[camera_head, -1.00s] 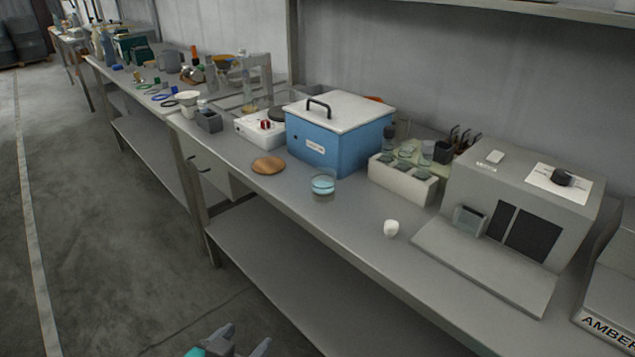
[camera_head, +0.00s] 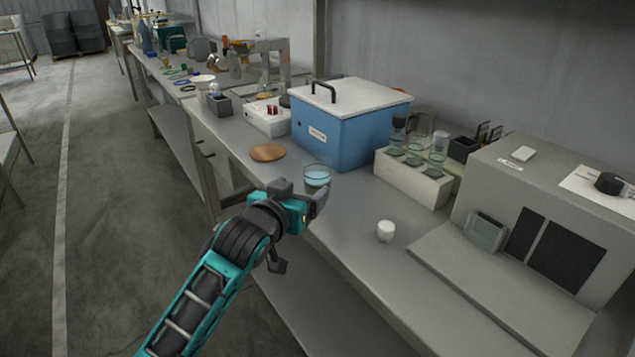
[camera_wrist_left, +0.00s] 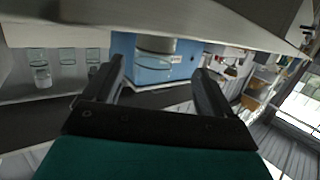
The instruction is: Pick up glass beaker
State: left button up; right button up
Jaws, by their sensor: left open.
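The glass beaker (camera_head: 317,177), clear with pale blue liquid, stands upright on the grey bench near its front edge, in front of the blue box. My left gripper (camera_head: 302,196) is open at the bench's front edge, just in front of the beaker and covering part of its lower side. In the left wrist view the beaker (camera_wrist_left: 155,45) appears beyond and between the two spread fingers of the gripper (camera_wrist_left: 158,82). Nothing is between the fingers. My right gripper is in neither view.
The blue box (camera_head: 345,130) with a white lid stands behind the beaker. A brown round disc (camera_head: 268,153) lies to the left. A small white cup (camera_head: 385,231) and a pale rack (camera_head: 412,177) of glassware stand to the right, before a grey machine (camera_head: 540,215).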

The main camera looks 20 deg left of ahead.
aim_at(312, 184)
pick_arm(q)
jog(key=shift+w+d+f, duration=0.15)
jog(key=shift+w+f, duration=0.05)
jog(key=shift+w, duration=0.35)
jog(key=x, duration=0.2)
jog(key=b+x, duration=0.1)
jog(key=shift+w+d+f, duration=0.1)
jog(key=shift+w+d, duration=0.1)
jog(key=shift+d, duration=0.1)
jog(key=shift+w, duration=0.5)
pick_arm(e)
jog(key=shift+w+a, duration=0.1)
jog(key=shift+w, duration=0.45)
pick_arm(q)
jog(key=shift+c, duration=0.4)
jog(key=c, duration=1.1)
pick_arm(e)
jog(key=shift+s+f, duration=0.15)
pick_arm(q)
jog(key=shift+c, duration=0.2)
